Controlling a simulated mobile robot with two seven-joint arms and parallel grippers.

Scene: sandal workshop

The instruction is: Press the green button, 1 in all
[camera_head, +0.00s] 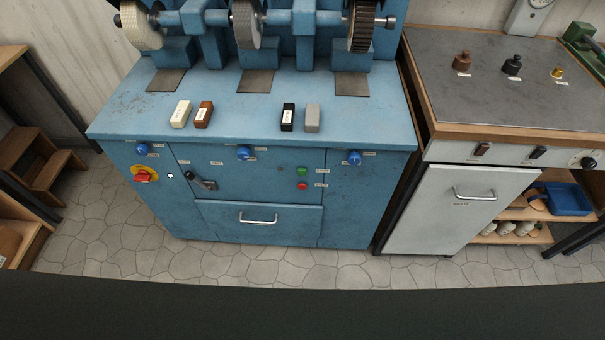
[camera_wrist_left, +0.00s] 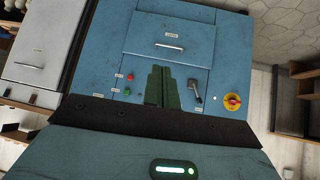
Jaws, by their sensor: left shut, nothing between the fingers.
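The green button (camera_head: 302,171) is a small round cap on the front panel of the blue grinding machine (camera_head: 270,215), just above a red button (camera_head: 302,185). In the left wrist view, which is turned roughly upside down, the green button (camera_wrist_left: 127,91) shows to the left of my left gripper (camera_wrist_left: 162,70). The fingers of that gripper are shut together, empty, and point toward the machine's front. They look apart from the button, though the exact gap is hard to judge. Neither gripper shows in the head view.
Left of the buttons are a black lever (camera_head: 203,182) and a red rotary switch on a yellow plate (camera_head: 144,175). A drawer (camera_head: 230,221) with a metal handle sits below. Small blocks lie on the machine top. A workbench (camera_head: 500,90) stands at right. Stone floor in front is clear.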

